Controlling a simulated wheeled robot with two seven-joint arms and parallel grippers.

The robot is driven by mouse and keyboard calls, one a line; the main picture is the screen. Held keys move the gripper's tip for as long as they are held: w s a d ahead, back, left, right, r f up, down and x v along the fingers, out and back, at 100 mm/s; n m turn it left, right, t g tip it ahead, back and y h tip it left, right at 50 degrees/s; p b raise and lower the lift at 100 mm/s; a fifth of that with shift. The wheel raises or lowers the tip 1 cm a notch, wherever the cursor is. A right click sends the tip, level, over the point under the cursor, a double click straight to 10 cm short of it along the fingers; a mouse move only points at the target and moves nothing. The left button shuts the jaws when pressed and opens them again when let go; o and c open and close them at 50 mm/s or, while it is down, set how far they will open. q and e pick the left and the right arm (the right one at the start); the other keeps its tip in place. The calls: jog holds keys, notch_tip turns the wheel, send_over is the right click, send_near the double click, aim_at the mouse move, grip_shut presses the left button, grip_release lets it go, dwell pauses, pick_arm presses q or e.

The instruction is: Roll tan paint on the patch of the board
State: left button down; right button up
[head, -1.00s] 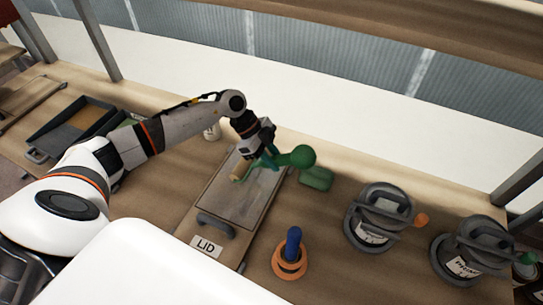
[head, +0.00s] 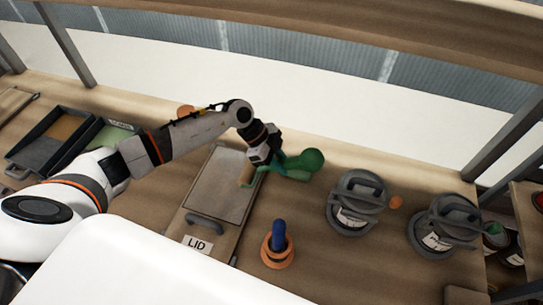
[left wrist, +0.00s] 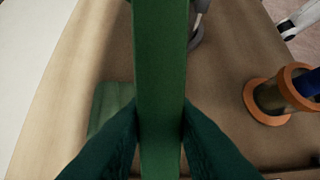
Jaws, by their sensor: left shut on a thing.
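My left gripper (head: 265,160) is shut on the green handle of a roller; a green ball (head: 312,160) shows at the right end and a tan roller head (head: 246,172) at the left. In the left wrist view the green handle (left wrist: 160,80) runs upright between the fingertips. The roller head is over or beside the upper right edge of a grey-topped panel marked LID (head: 215,190); contact cannot be told. A dark tray (head: 22,150) with a tan area inside stands at the far left. I cannot make out the board's patch. My right gripper is not in view.
A green block (left wrist: 108,105) lies below the handle. A blue-handled tool stands in an orange ring (head: 276,255). Grey lidded pots (head: 357,205) (head: 445,228) stand to the right. A green-topped labelled item (head: 118,132) is beside the tray.

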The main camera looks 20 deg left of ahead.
pick_arm(q)
jog(key=shift+w+d+r, duration=0.1)
jog(key=shift+w+d, duration=0.05)
jog(key=shift+d, duration=0.65)
jog(key=shift+a, duration=0.15)
jog(key=a, duration=0.2)
jog(key=a+p, duration=0.1)
jog(key=shift+s+a, duration=0.25)
jog(key=shift+a, duration=0.5)
jog(key=a, duration=0.3)
jog(key=shift+s+a, duration=0.4)
jog(key=shift+a, duration=0.45)
jog(key=shift+a, duration=0.1)
